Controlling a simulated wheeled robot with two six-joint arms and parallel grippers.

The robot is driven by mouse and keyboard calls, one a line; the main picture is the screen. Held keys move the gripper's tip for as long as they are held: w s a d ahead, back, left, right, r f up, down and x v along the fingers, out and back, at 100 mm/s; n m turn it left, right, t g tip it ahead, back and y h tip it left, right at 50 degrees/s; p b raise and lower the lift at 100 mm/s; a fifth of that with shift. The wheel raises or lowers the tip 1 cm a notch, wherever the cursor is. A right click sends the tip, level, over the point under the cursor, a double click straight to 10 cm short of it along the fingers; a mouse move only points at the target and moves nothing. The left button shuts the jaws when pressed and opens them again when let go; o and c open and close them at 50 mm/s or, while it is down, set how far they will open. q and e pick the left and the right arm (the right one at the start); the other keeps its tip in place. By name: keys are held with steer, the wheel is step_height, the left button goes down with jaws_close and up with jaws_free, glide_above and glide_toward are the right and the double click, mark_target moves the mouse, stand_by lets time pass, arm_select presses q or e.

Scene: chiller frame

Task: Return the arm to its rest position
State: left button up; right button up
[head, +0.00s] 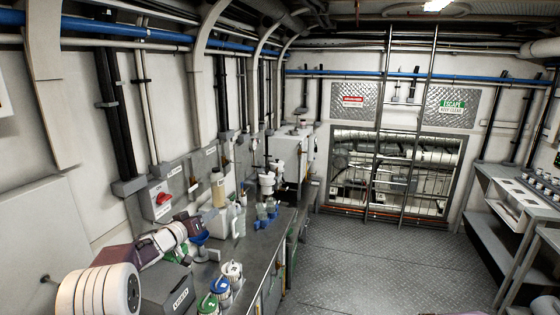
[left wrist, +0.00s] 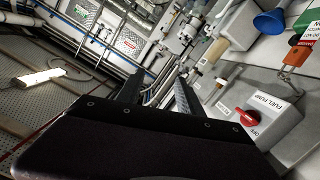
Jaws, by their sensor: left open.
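My left arm (head: 165,240) reaches in from the lower left of the head view, above the left end of the workbench. Its gripper (left wrist: 157,90) shows in the left wrist view with two dark fingers spread apart and nothing between them. The fingers are clear of the bench items. A red-knobbed fuel pump switch box (head: 161,200) is on the wall close behind the arm. It also shows at the right of the left wrist view. My right gripper is not in view.
The workbench (head: 262,240) holds a grey box (head: 168,287), green- and blue-banded canisters (head: 221,288), a tan bottle (head: 218,188) and a blue funnel (left wrist: 270,22). A shelf rack (head: 510,215) stands at the right. The metal floor (head: 375,265) between them is clear.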

arm_select(q)
steer(key=s+d+n+g+y+b, duration=0.1)
steer(key=s+d+n+g+y, duration=0.15)
steer(key=s+d, duration=0.55)
steer(key=s+f+m+g, duration=0.1)
steer(key=s+f+g, duration=0.3)
steer(key=s+f, duration=0.3)
steer(key=s+f+m+g+y, duration=0.1)
steer(key=s+f+g, duration=0.2)
steer(key=s+f, duration=0.4)
steer(key=s+a+f+m+g+y, duration=0.1)
steer(key=s+f+g, duration=0.3)
steer(key=s, duration=1.7)
step_height(320, 180, down, 3)
steer(key=shift+r+g, duration=0.1)
steer(key=shift+g, duration=0.25)
steer(key=shift+w+a+y, duration=0.1)
steer(key=shift+a+y, duration=0.15)
